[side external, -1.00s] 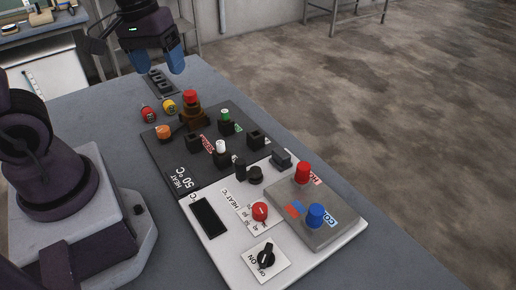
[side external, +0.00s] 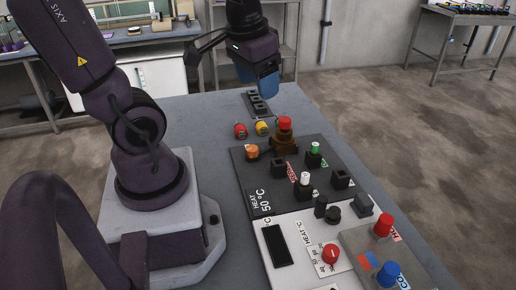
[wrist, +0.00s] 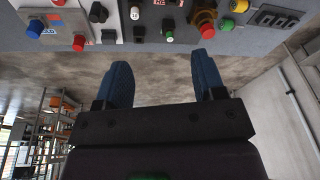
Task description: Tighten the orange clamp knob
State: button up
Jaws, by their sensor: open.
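The orange clamp knob (side external: 252,152) sits at the far left corner of the dark panel (side external: 262,182) in the side external view, beside a brown fitting with a red top (side external: 285,124). My gripper (side external: 258,88) has blue fingers and hangs beyond the knob, above the far end of the table. It appears apart from the panel. In the wrist view my gripper (wrist: 162,68) is open, with nothing between its two fingers. I cannot make out the orange knob clearly in the wrist view.
A black socket strip (side external: 258,104) lies near my gripper. Red (side external: 240,130) and yellow (side external: 262,128) round parts sit between strip and panel. White-topped (side external: 305,180) and green-topped (side external: 314,148) parts stand on the panel. The grey tabletop (side external: 205,120) left of it is bare.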

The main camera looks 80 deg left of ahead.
aim_at(252, 148)
jog(key=w+a+f+n+g+h, duration=0.15)
jog(key=a+f+n, duration=0.45)
jog(key=a+f, duration=0.85)
jog(key=shift+g, duration=0.35)
jog(key=f, duration=1.2)
jog(key=shift+w+f, duration=0.2)
jog(key=shift+w, duration=0.15)
